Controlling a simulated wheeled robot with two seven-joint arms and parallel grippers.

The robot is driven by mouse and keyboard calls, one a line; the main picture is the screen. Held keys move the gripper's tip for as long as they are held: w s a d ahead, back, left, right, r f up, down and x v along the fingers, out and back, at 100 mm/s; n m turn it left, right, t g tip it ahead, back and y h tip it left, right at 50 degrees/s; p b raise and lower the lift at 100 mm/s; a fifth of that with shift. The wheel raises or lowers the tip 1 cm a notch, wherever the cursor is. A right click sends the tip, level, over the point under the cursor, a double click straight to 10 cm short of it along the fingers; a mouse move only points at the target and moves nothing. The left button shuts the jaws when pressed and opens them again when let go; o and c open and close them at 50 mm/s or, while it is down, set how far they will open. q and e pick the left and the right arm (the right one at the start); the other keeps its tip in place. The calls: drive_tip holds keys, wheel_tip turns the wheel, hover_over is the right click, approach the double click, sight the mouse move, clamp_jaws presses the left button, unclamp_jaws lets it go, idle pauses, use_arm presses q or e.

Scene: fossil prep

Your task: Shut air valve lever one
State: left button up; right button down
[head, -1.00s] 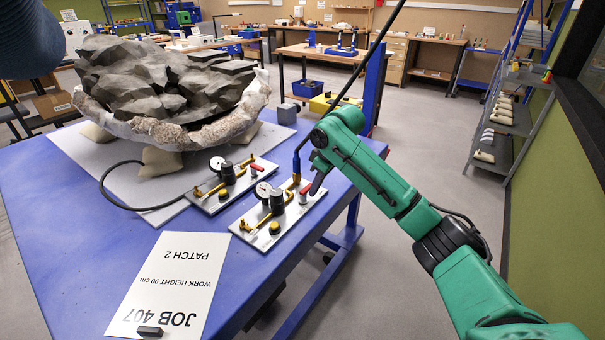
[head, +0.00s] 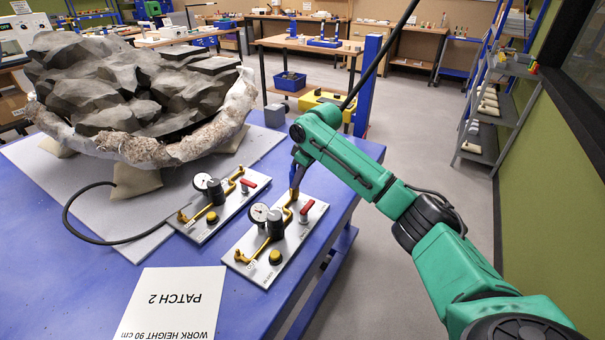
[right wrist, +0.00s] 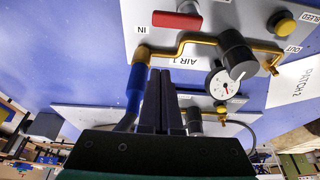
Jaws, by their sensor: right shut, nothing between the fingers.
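The front air panel (head: 262,272), marked AIR 1 in the right wrist view (right wrist: 228,12), lies on the blue table. Its red lever (head: 306,210) stands near the panel's far end; in the right wrist view the red handle (right wrist: 177,21) lies roughly along the panel's long side. My right gripper (right wrist: 161,74) is shut and empty, beside the blue hose fitting (right wrist: 134,98) at the IN end. It appears apart from the lever. In the head view its fingers are mostly hidden behind the wrist and fitting. My left gripper is out of view.
A second panel (head: 195,236) with its own red lever (head: 248,184) lies to the left. The big rock in its plaster jacket (head: 215,127) is behind it. A white PATCH 2 card (head: 172,305) lies in front. The table edge is close on the right.

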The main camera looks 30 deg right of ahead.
sight(307, 211)
drive_tip(key=x, duration=0.3)
drive_tip(key=shift+s+a+f, duration=0.1)
drive_tip(key=shift+a+f, duration=0.05)
drive_tip(key=shift+f, duration=0.1)
drive_tip(key=shift+s+d+f+p, duration=0.25)
drive_tip(key=shift+s+d+p, duration=0.3)
drive_tip(key=shift+s+p, duration=0.2)
drive_tip(key=shift+s+d+f+p, duration=0.25)
drive_tip(key=shift+s+d+p, duration=0.3)
drive_tip(key=shift+s, duration=0.3)
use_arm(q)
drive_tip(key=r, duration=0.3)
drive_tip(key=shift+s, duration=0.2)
use_arm(e)
drive_tip(key=shift+a, duration=0.15)
drive_tip(key=shift+w+f, duration=0.1)
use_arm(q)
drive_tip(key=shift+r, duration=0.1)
use_arm(e)
drive_tip(key=shift+p, duration=0.3)
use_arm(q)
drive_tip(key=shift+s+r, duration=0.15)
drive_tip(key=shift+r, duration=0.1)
use_arm(e)
drive_tip(key=shift+m, duration=0.3)
